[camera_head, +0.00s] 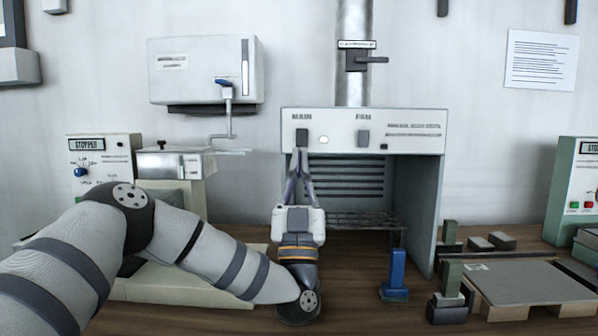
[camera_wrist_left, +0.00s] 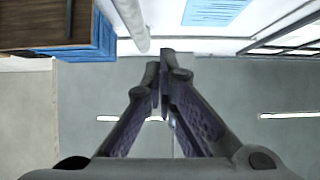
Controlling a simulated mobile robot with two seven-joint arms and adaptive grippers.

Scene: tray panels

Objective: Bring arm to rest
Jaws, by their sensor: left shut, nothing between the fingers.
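My left arm comes in from the left in the head view and bends over the bench. Its gripper (camera_head: 299,153) points upward in front of the grey hood cabinet (camera_head: 418,190), with the fingertips near the left rocker switch (camera_head: 301,137) on the front panel. I cannot tell whether they touch the switch. The gripper is shut and empty. In the left wrist view the two fingers (camera_wrist_left: 165,72) come together at their tips with nothing between them. My right gripper is not in either view.
A blue upright block (camera_head: 397,270) stands on the wooden bench right of my arm. A flat grey board (camera_head: 525,283) with green posts lies at the right. A machine marked STOPPER (camera_head: 105,150) and a white wall box (camera_head: 200,70) are at the left.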

